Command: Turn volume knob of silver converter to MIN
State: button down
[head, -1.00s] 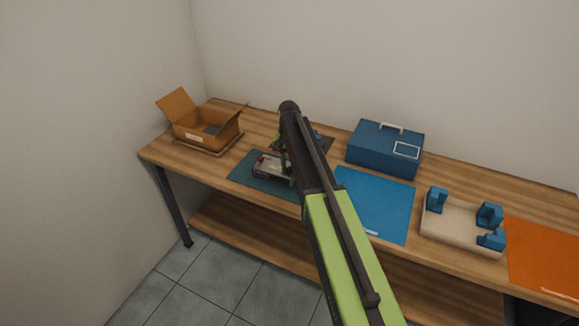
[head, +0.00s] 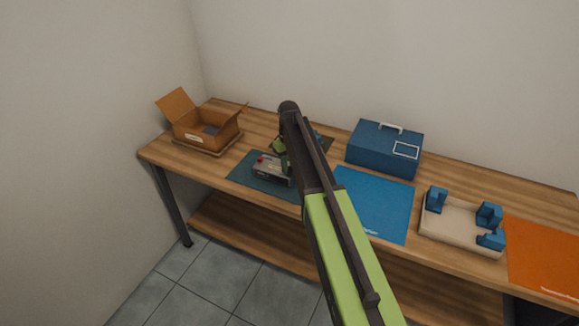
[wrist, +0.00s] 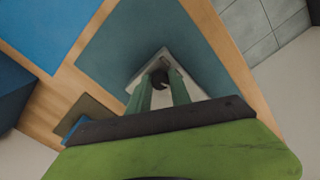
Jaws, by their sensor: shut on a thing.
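The silver converter (head: 268,169) lies on a dark teal mat (head: 243,172) at the left of the workbench, with a small red part on its top. My gripper (head: 286,167) comes down over its right end, partly hidden by my arm. In the wrist view, the converter (wrist: 148,70) shows as a pale corner beyond my fingers. My gripper (wrist: 163,85) has its two green fingers on either side of a dark round knob (wrist: 160,76) and is shut on it. The knob's pointer and the MIN mark cannot be made out.
An open cardboard box (head: 205,132) stands at the left. A blue toolbox (head: 385,148) stands behind a blue mat (head: 375,205). A beige tray with blue blocks (head: 460,228) and an orange mat (head: 545,255) are to the right.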

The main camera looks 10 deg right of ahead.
aim_at(289, 168)
jog(key=shift+n, duration=0.5)
jog(key=c, duration=1.2)
grip_release()
jog(key=shift+o, duration=0.2)
jog(key=shift+r, duration=0.1)
notch_tip(289, 168, up, 17)
jog(key=p, duration=1.7)
jog(key=shift+r, duration=0.15)
